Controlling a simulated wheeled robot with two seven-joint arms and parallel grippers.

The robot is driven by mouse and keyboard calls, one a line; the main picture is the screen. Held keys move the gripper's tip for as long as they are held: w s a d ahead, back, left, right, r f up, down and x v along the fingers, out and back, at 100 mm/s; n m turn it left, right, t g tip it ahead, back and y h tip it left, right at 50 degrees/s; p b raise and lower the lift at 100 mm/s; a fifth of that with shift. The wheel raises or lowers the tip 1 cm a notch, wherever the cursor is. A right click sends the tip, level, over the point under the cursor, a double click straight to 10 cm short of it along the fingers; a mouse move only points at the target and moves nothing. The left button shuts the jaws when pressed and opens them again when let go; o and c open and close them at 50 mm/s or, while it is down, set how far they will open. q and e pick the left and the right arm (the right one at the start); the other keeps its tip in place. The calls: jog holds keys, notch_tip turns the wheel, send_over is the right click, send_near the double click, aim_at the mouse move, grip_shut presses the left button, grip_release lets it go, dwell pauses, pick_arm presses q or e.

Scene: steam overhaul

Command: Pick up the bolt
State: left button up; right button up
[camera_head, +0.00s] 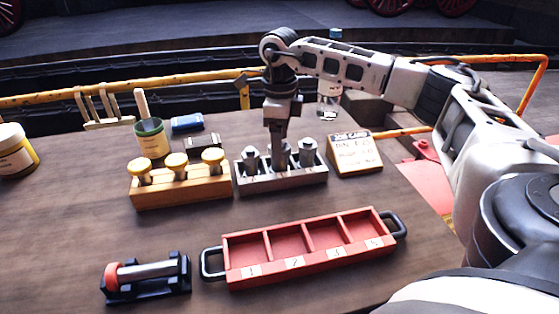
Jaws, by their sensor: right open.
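A grey metal rack (285,181) on the table holds three upright bolts in a row. The left bolt (251,159) and the right bolt (307,151) show clearly. The middle bolt (281,158) is partly hidden behind my right gripper. My right gripper (277,140) points straight down over the middle of the rack, with its fingertips at or just above the middle bolt's head. It is open; I cannot tell whether its fingers are around the head. My left gripper is not in view.
A red tray (301,266) with numbered empty compartments lies in front. A wooden block (182,190) with yellow-topped pieces stands left of the rack, a job card (354,153) right. A black cradle (145,282) holds a metal rod. A brush stands in a pot (152,140).

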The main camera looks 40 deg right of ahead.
jog(key=shift+f, duration=1.4)
jog(key=c, duration=1.2)
jog(key=shift+r, duration=0.1)
jog(key=shift+c, duration=0.9)
jog(key=shift+w+r, duration=0.1)
